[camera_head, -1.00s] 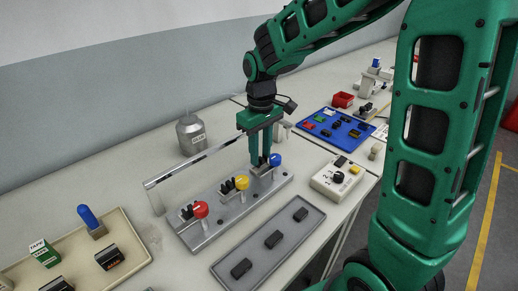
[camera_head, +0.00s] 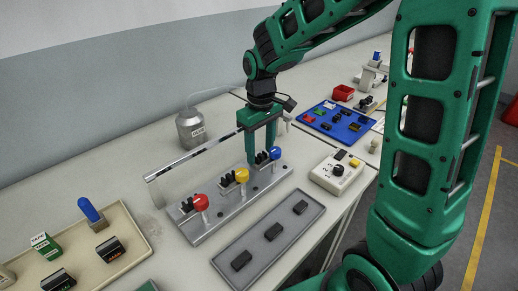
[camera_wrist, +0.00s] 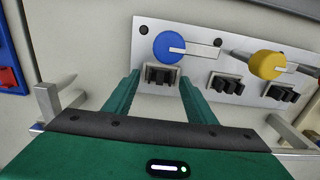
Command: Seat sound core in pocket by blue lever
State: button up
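The metal fixture (camera_head: 232,207) carries three levers with round heads: red (camera_head: 200,202), yellow (camera_head: 241,175) and blue (camera_head: 276,153). Beside each lever is a pocket with dark upright pieces. In the wrist view, the pocket by the blue lever (camera_wrist: 169,47) holds a black core (camera_wrist: 162,75). My gripper (camera_head: 261,158) is over that end of the fixture. In the wrist view, the fingers of my gripper (camera_wrist: 160,82) are apart, one on each side of this pocket, with gaps to the black core. I cannot tell how deep the core sits, or whether it is sound.
A grey tray (camera_head: 222,268) in front holds three dark blocks. A metal rail (camera_head: 190,162) runs behind the fixture, close to my gripper. A grey can (camera_head: 190,129) stands behind. A control box (camera_head: 337,174), blue tray (camera_head: 335,122) and beige tray (camera_head: 140,240) flank the fixture.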

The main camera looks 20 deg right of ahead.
notch_tip(320, 180, up, 11)
jog(key=s+d+f+m, duration=0.1)
jog(key=s+d+m, duration=0.4)
jog(key=s+d, duration=0.65)
jog(key=s+d+f+m, duration=0.2)
jog(key=s+d+m, duration=0.1)
jog(key=s, duration=0.4)
jog(key=s+d+f+m, duration=0.2)
jog(key=s+d+m, duration=0.1)
jog(key=s, duration=0.5)
jog(key=shift+d+f, duration=0.15)
jog(key=shift+f, duration=0.2)
